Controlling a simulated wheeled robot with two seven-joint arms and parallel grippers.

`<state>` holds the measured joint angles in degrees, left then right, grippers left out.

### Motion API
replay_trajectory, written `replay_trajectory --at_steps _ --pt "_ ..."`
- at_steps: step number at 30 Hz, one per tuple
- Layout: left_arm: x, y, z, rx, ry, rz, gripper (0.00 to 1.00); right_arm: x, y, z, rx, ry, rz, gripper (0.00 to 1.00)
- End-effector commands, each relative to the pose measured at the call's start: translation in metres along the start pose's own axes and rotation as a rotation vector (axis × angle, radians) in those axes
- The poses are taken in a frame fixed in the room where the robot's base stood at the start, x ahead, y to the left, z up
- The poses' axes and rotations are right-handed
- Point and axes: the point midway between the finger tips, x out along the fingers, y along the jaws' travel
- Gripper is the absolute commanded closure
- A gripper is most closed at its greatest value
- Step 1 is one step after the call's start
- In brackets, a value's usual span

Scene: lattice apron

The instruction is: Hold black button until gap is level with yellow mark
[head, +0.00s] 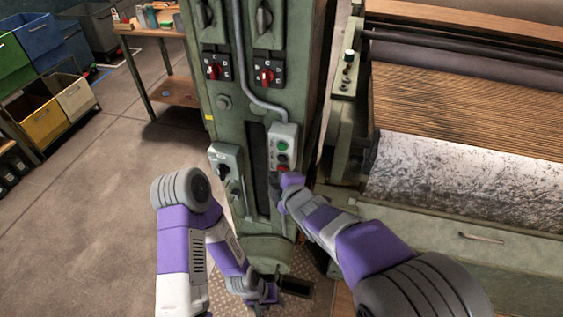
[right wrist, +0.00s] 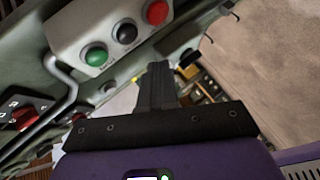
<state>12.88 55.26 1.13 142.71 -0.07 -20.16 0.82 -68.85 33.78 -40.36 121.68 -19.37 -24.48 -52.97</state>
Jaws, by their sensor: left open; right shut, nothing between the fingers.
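A grey button box (head: 284,135) is on the green machine column. The black button (right wrist: 126,31) sits between the green button (right wrist: 95,54) and the red button (right wrist: 156,11) in the right wrist view. In the head view the black button (head: 282,160) is below the green one. My right gripper (head: 289,180) is shut and empty just below the box. Its fingers (right wrist: 157,72) look apart from the black button. My left gripper (head: 264,294) is open, low by the column's foot. A small yellow patch (head: 208,118) is on the column's left edge; I cannot identify the gap.
A lever box (head: 224,160) and red rotary switches (head: 265,77) are on the column. The roller machine with its wooden slats (head: 465,105) fills the right side. Coloured bins (head: 40,118) and a wooden bench (head: 165,90) stand back left. The floor at left is clear.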

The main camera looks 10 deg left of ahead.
Motion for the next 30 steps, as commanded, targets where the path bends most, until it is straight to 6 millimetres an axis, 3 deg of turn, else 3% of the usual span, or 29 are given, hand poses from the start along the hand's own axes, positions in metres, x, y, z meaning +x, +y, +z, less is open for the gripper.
replay_trajectory --at_steps 9,30 --pt "0.005 -0.002 0.0 0.0 0.0 0.0 0.57 -0.015 -0.01 -0.011 0.002 0.0 0.001 1.0" --pt "0.005 -0.002 0.0 0.0 0.0 0.0 0.57 -0.015 -0.01 -0.011 0.001 0.0 0.001 1.0"
